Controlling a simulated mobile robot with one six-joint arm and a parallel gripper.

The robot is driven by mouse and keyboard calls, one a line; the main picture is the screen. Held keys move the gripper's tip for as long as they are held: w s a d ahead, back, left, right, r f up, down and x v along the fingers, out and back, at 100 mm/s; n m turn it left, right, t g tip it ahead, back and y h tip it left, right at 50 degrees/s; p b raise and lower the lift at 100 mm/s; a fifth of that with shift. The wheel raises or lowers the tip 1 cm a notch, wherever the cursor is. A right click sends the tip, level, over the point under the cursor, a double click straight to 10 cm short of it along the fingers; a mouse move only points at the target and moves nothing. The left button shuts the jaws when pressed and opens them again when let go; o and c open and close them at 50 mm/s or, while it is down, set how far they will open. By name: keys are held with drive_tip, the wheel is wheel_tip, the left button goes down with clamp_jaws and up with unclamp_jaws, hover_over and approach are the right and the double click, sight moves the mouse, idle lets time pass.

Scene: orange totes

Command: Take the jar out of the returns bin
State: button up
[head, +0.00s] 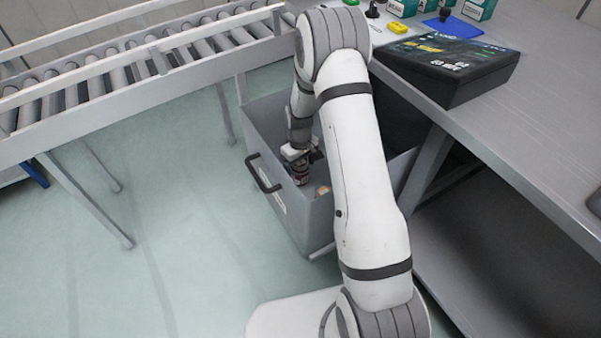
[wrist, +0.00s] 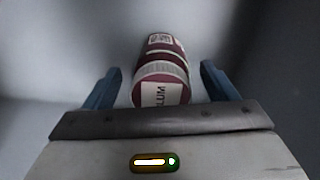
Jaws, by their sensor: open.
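The jar (wrist: 161,82) is dark red with a pale band and a white label with dark letters. In the wrist view it lies between the two blue fingers of my gripper (wrist: 158,85), with a gap on each side. My gripper is open around it. In the head view my gripper (head: 301,160) is down inside the grey returns bin (head: 290,215), and part of the jar (head: 301,177) shows just below it. My arm hides the right part of the bin.
A roller conveyor (head: 120,70) runs along the left behind the bin. A grey workbench (head: 530,110) stands at the right, with a black box (head: 450,65) and small cartons on it. The floor left of the bin is clear.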

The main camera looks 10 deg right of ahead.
wheel_tip(320, 180, down, 2)
drive_tip(key=shift+f, duration=0.2)
drive_tip(key=shift+c, duration=0.5)
drive_tip(key=c, duration=1.2)
